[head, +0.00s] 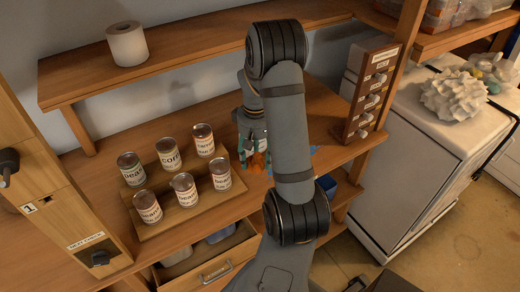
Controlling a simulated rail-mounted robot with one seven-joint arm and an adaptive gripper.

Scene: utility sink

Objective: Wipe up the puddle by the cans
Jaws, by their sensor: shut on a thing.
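Several labelled cans (166,152) stand upright in two rows on a low wooden stand (158,230) on the wooden bench. My gripper (255,160) is just right of the cans, low over the bench and partly hidden by my arm. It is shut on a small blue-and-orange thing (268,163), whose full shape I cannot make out. Small blue patches (312,150) show on the bench to the right of my arm; I cannot tell whether they are the puddle or part of the held thing. My arm covers the bench between.
A shelf (190,48) with a paper roll (127,44) runs behind the bench. A labelled drawer rack (373,93) stands at the bench's right end, beside a white appliance (417,135). An open drawer (215,258) juts out below the cans.

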